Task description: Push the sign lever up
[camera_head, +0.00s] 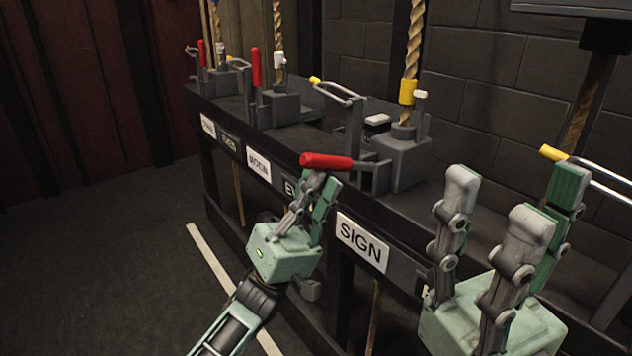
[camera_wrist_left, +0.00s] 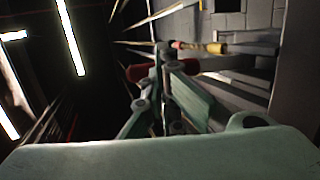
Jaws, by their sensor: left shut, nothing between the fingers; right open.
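The sign lever's red handle (camera_head: 328,161) lies roughly level, sticking out toward me from its grey base (camera_head: 402,158) above the white SIGN label (camera_head: 362,242). My left gripper (camera_head: 322,184) is shut and empty, its fingertips just below the red handle; I cannot tell whether they touch it. In the left wrist view the red handle (camera_wrist_left: 137,73) shows behind the shut fingers, which partly hide it. My right gripper (camera_head: 503,205) is open and empty at the lower right, in front of the rail.
Other levers with upright red handles (camera_head: 255,67) stand further back left on the dark rail (camera_head: 300,142). A rope with a yellow band (camera_head: 407,92) rises behind the sign lever. A yellow-tipped lever (camera_head: 553,153) is near my right gripper. The floor at left is clear.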

